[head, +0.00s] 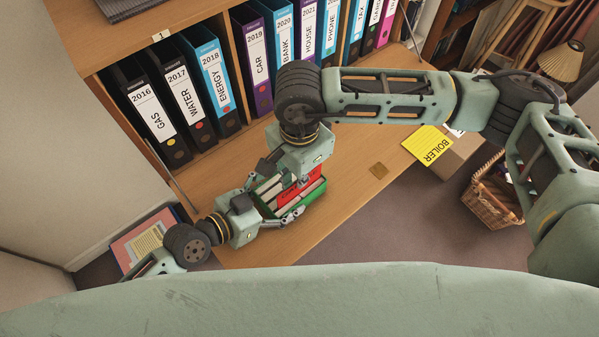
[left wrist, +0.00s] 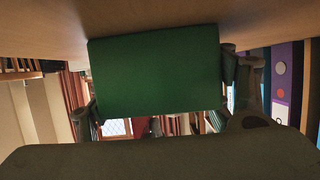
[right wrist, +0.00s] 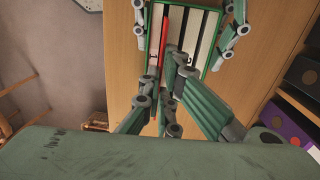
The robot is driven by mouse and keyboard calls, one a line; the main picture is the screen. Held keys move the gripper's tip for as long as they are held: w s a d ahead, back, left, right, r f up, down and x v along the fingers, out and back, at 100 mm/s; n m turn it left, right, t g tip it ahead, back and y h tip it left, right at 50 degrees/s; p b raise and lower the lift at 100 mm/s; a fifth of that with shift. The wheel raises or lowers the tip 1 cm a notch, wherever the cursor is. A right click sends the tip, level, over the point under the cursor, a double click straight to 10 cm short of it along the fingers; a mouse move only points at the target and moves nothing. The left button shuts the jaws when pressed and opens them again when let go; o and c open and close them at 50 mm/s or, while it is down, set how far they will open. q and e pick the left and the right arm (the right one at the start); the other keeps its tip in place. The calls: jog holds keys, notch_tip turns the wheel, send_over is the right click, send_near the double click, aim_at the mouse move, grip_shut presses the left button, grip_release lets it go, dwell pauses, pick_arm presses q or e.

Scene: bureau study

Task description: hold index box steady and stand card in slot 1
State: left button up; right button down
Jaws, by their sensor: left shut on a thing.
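The green index box (head: 308,203) stands on the wooden desk top, with pale dividers (head: 268,187) inside. My left gripper (head: 283,188) is shut on the box, one finger along each side. The box's plain green end (left wrist: 155,75) fills the middle of the left wrist view. A red card (head: 290,190) stands upright at the box, and its thin edge (right wrist: 171,42) shows beside the pale dividers in the right wrist view. My right gripper (right wrist: 163,78) is right at the card, its fingers close together. Whether they grip it is unclear. The card's lower edge is hidden.
A row of labelled binders (head: 180,95) stands in the shelf behind the desk top. A yellow BOILER folder (head: 428,146) lies over a cardboard box at the right, near a wicker basket (head: 492,192). The desk top right of the index box is mostly clear.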

jog(key=shift+f, duration=0.65)
dwell(0.4)
jog(key=c, duration=2)
grip_release()
jog(key=shift+c, duration=0.2)
jog(key=o, duration=0.5)
jog(key=shift+r, duration=4)
